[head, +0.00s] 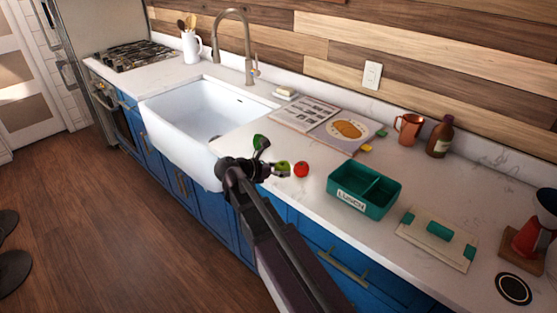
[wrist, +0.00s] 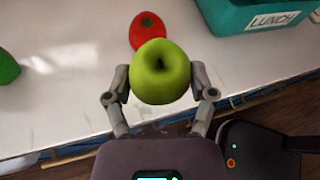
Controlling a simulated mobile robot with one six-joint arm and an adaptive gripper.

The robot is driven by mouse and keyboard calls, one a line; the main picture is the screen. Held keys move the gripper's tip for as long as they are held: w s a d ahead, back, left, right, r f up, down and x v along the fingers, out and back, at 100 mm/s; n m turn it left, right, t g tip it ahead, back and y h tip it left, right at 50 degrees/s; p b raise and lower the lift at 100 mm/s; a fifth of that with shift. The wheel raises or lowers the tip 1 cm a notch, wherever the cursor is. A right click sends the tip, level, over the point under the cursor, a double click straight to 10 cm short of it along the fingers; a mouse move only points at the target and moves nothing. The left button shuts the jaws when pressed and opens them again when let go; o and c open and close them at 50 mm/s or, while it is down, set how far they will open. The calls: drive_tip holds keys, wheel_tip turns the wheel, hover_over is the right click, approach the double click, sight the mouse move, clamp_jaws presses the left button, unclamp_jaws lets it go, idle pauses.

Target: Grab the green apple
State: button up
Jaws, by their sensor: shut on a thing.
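The green apple (wrist: 160,72) sits between the two fingers of my gripper (wrist: 160,88) in the wrist view, with a finger against each side. In the head view the apple (head: 283,169) shows partly, at the end of my gripper (head: 272,167) near the counter's front edge. My gripper is shut on it. Whether the apple is clear of the counter I cannot tell. A red tomato (head: 301,169) lies just beyond it; it also shows in the wrist view (wrist: 148,28), partly behind the apple.
A teal lunch box (head: 347,200) stands open to the right, with its lid (head: 458,257) lying flat farther right. A dark green item (wrist: 7,68) lies to the left. The white sink (head: 180,135) is left of my gripper. An open book (head: 340,132) lies behind.

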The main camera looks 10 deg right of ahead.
drive_tip(key=shift+s+a+r, duration=0.1)
drive_tip(key=shift+s, duration=1.05)
